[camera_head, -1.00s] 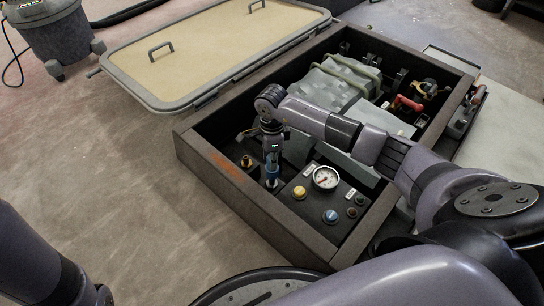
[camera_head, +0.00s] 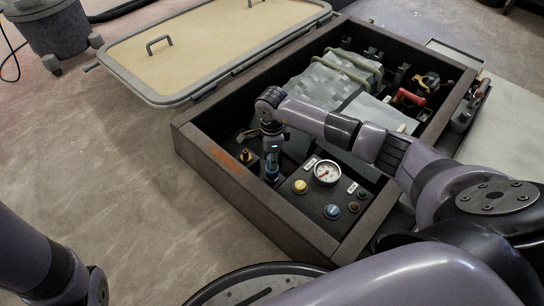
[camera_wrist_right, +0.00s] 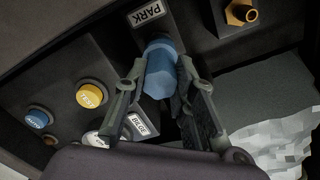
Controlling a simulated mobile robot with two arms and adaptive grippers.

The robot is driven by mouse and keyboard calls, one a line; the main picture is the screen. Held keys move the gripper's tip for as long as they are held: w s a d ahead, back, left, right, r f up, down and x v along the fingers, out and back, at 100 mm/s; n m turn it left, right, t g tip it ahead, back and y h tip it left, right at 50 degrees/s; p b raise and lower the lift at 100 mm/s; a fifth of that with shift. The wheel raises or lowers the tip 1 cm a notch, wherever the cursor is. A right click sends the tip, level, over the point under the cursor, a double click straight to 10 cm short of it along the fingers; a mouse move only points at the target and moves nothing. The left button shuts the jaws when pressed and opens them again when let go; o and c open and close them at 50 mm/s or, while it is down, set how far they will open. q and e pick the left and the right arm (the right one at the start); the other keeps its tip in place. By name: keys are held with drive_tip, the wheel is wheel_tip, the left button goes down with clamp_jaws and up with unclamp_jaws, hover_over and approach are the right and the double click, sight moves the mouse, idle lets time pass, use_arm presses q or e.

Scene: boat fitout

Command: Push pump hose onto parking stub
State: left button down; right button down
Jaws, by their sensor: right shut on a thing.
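My right gripper (camera_head: 271,172) reaches down into the open dark hatch box and is shut on the blue pump hose end (camera_wrist_right: 160,72). The hose end also shows in the head view (camera_head: 271,170). In the right wrist view it sits between the two fingers, just below the PARK label (camera_wrist_right: 147,12). The parking stub is not visible; the hose end may cover it, and I cannot tell whether the two touch. A brass fitting (camera_wrist_right: 240,13) stands apart from the hose end; it also shows in the head view (camera_head: 246,155). My left gripper is out of view.
Beside the hose is a panel with a yellow TEST button (camera_wrist_right: 91,94), a blue button (camera_wrist_right: 38,117), a BILGE label (camera_wrist_right: 141,124) and a gauge (camera_head: 327,173). The box walls (camera_head: 228,187) surround the gripper. The beige lid (camera_head: 210,45) lies open behind. Grey wrapped cargo (camera_head: 318,88) fills the middle.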

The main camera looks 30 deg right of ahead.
drive_tip(key=shift+f+b, duration=0.65)
drive_tip(key=shift+f, duration=0.45)
drive_tip(key=c, duration=1.2)
unclamp_jaws()
drive_tip(key=shift+c, duration=0.2)
drive_tip(key=shift+r, duration=0.1)
